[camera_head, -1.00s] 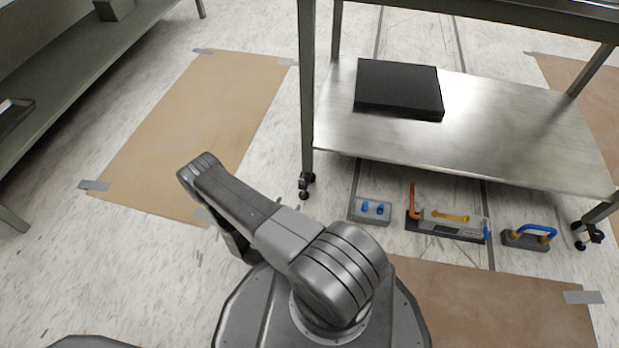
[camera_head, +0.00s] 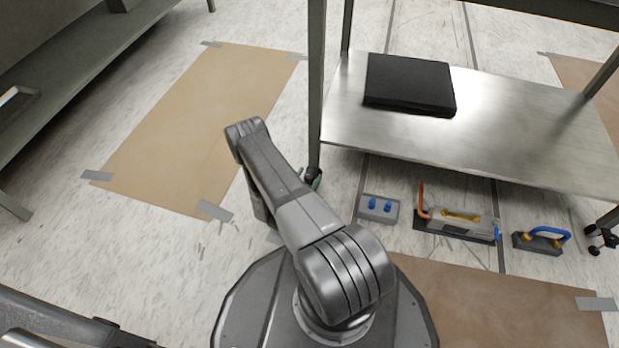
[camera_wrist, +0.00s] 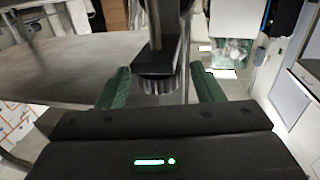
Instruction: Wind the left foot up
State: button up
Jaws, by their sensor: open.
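The left foot (camera_head: 313,174) is a small dark piece at the bottom of the steel table's near left leg (camera_head: 316,100), partly hidden by my gripper in the head view. In the wrist view its ribbed dark wheel (camera_wrist: 156,85) sits under a dark block on the leg. My gripper (camera_wrist: 163,84) is open, with one green finger on each side of the ribbed wheel. Gaps show between the fingers and the wheel. In the head view only bits of green finger show beside the foot, behind my arm.
A black flat box (camera_head: 409,84) lies on the table's lower shelf (camera_head: 480,130). On the floor beneath are a grey block with blue knobs (camera_head: 379,208), a tool with an orange handle (camera_head: 456,224) and a blue-handled block (camera_head: 541,240). Brown sheets (camera_head: 190,130) are taped down.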

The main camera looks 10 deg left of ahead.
jog(key=shift+w+d, duration=0.15)
jog(key=shift+w, duration=0.3)
jog(key=shift+c, duration=0.2)
jog(key=c, duration=0.9)
jog(key=shift+c, duration=0.2)
